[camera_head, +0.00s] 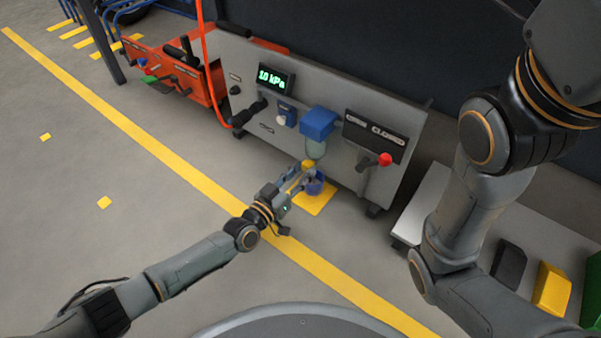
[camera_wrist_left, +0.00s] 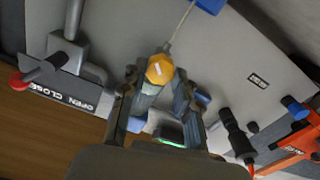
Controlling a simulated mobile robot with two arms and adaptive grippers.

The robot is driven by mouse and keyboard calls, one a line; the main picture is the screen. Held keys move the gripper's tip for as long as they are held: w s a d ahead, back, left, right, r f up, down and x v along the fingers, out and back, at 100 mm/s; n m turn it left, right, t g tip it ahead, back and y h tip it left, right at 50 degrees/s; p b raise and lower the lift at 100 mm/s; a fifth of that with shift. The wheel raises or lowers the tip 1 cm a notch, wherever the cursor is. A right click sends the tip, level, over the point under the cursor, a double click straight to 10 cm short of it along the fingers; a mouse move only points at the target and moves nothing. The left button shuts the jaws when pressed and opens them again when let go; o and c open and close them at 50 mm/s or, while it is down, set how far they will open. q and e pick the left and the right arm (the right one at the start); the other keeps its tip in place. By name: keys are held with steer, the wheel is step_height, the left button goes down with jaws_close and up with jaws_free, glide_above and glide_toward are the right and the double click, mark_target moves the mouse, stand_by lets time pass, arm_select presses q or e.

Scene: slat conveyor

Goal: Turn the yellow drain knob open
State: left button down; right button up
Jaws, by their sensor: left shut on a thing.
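The yellow drain knob (camera_head: 308,163) sits at the bottom of a clear filter bowl (camera_head: 315,149) under a blue filter head (camera_head: 318,124). My left gripper (camera_head: 303,173) is shut on the knob. In the left wrist view, the knob (camera_wrist_left: 160,69) shows between the two fingertips, with a short white mark on its face. A thin tube runs from it toward a blue cup (camera_wrist_left: 209,4). In the head view the blue cup (camera_head: 314,186) stands on a yellow floor mat (camera_head: 317,203), partly hidden by the fingers. My right gripper is out of view.
The grey panel (camera_head: 240,60) carries a display (camera_head: 276,78) reading about 10 kPa and a red-tipped lever (camera_head: 385,159) beside an OPEN CLOSE label (camera_wrist_left: 62,97). An orange machine (camera_head: 190,80) stands left.

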arm_select(q)
steer(key=n, duration=0.4)
steer(key=shift+f+b, duration=0.1)
steer(key=shift+b, duration=0.25)
steer(key=shift+n+b, duration=0.45)
steer(key=shift+n, duration=1.95)
steer(key=c, duration=1)
jaws_free()
steer(key=v, duration=1.2)
